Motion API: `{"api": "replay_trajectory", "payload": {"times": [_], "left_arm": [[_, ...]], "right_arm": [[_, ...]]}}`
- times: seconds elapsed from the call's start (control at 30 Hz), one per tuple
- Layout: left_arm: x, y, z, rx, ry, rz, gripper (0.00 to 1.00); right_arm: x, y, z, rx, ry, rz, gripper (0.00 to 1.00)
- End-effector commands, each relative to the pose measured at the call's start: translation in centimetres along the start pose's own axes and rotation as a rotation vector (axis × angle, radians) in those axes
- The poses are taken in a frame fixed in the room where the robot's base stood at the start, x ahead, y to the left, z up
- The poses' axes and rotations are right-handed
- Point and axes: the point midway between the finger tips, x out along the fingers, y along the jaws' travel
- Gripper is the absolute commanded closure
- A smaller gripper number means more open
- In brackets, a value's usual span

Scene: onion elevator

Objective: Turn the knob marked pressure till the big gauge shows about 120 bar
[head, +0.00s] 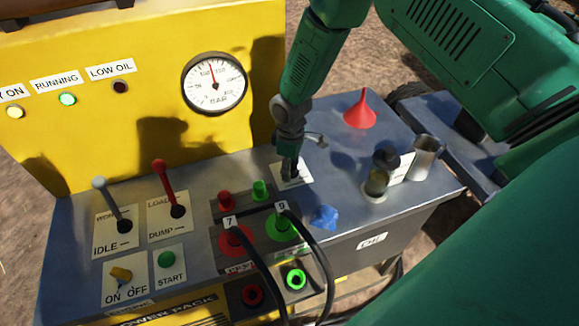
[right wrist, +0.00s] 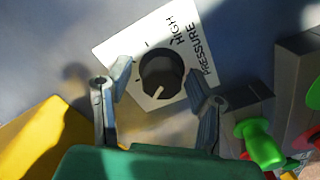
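The big round gauge (head: 214,83) is on the yellow panel in the head view. Its red needle points nearly straight up, between the 100 and 150 marks. The dark pressure knob (right wrist: 161,76) sits on a white label card (right wrist: 122,50) marked HIGH and PRESSURE in the right wrist view. A pale pointer line shows on the knob. My right gripper (head: 290,172) is down over this card in the head view and hides the knob there. In the right wrist view the right gripper (right wrist: 158,82) is open, one finger on each side of the knob, with gaps showing. My left gripper is not in view.
Two levers, white (head: 111,205) and red (head: 168,188), stand at the left. Hose couplings (head: 281,226) with black hoses are in front of the knob. A red funnel (head: 360,112), a metal cup (head: 425,157) and a blue rag (head: 323,218) are to the right.

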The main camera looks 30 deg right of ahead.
Motion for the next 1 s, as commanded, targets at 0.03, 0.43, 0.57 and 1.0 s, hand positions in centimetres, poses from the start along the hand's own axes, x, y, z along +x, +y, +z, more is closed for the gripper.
{"api": "replay_trajectory", "payload": {"times": [0.03, 0.43, 0.57, 1.0], "left_arm": [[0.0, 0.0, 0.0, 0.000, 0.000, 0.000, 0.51], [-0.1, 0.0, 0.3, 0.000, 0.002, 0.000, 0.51], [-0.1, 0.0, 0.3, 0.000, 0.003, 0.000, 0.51], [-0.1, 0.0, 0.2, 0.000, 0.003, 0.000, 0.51]], "right_arm": [[0.0, 0.0, 0.0, 0.000, 0.000, 0.000, 0.49], [-1.2, 0.0, -0.1, 0.001, 0.003, 0.000, 0.49], [-3.7, 0.0, -0.1, 0.001, 0.004, 0.000, 0.49], [-11.2, 0.1, -0.1, 0.001, 0.001, -0.002, 0.49]]}}
